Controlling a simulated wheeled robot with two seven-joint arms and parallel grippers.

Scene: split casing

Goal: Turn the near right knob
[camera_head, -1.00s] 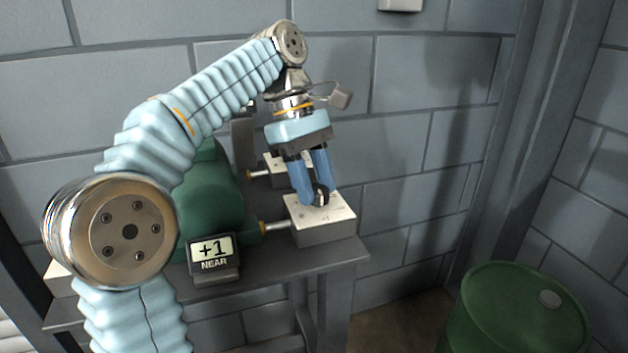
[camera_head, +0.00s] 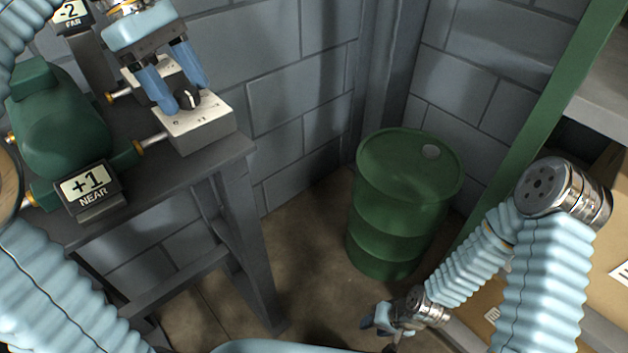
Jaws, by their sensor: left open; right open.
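The near right knob (camera_head: 187,98) is a small dark knob with a pale mark. It sits on top of the near white-topped grey box (camera_head: 208,130), at the right end of the bench. My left gripper (camera_head: 186,94) points down at it with blue fingers open. One fingertip is on each side of the knob, with a gap visible on the right; exact contact cannot be told. A sign (camera_head: 87,188) in front of the green casing reads "+1 NEAR". My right gripper (camera_head: 378,319) is low at the bottom centre, small and away from the bench.
The green casing (camera_head: 60,120) stands left of the box, joined by a brass-ended shaft (camera_head: 150,142). A second box (camera_head: 150,72) and a "-2 FAR" sign (camera_head: 70,14) lie behind. A green drum (camera_head: 400,225) stands on the floor; green-framed shelving (camera_head: 540,100) is at right.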

